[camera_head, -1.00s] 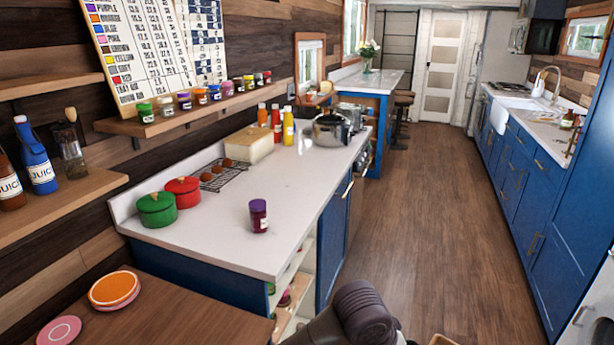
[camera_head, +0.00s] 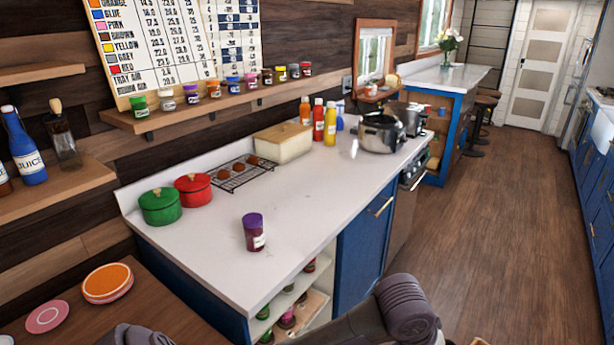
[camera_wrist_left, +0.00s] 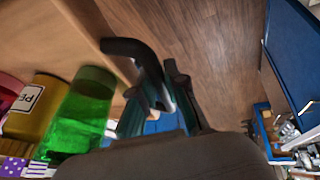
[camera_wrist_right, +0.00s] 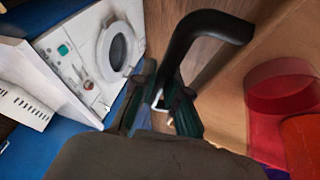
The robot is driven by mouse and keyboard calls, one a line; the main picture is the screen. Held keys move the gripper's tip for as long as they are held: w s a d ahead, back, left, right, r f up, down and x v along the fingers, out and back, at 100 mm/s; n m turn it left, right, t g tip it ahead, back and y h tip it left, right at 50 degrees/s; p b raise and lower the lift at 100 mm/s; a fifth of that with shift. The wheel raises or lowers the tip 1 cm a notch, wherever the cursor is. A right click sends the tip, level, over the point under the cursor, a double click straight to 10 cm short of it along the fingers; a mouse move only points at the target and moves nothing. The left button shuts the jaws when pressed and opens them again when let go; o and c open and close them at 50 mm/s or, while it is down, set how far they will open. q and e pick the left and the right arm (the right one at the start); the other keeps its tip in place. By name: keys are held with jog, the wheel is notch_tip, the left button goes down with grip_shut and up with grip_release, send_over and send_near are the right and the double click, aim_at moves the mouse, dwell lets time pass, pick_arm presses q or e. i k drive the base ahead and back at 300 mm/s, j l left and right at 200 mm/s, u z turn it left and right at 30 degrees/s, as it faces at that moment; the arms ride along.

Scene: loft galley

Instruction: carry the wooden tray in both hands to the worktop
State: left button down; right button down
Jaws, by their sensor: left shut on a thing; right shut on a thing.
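The wooden tray shows at the upper left of the left wrist view (camera_wrist_left: 60,45) and the right of the right wrist view (camera_wrist_right: 262,55), with dark bar handles. My left gripper (camera_wrist_left: 158,92) is shut on one handle (camera_wrist_left: 130,48), and my right gripper (camera_wrist_right: 172,98) is shut on the other (camera_wrist_right: 212,28). The white worktop (camera_head: 310,195) lies ahead. The head view hides both grippers.
On the worktop are a purple-lidded jar (camera_head: 254,232), a green pot (camera_head: 160,206), a red pot (camera_head: 193,190), a rack (camera_head: 240,176), a bread box (camera_head: 283,142), bottles and a cooker (camera_head: 380,133). Its middle and right front are clear. A wooden table (camera_head: 60,290) stands front left.

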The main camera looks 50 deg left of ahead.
aim_at(370, 178)
jog(key=i+u, duration=0.4)
jog(key=i, duration=0.85)
jog(key=i+u, duration=0.3)
jog(key=i, duration=0.3)
jog(key=i+l+u, duration=0.3)
jog(key=i, duration=0.25)
jog(key=i+j+u, duration=0.15)
jog(key=u, duration=0.35)
jog(key=i+u, duration=0.25)
jog(key=u, duration=0.2)
jog(key=i+u, duration=0.2)
jog(key=u, duration=0.3)
jog(key=i+l+u, duration=0.15)
jog(key=u, duration=0.35)
jog(key=i, duration=0.1)
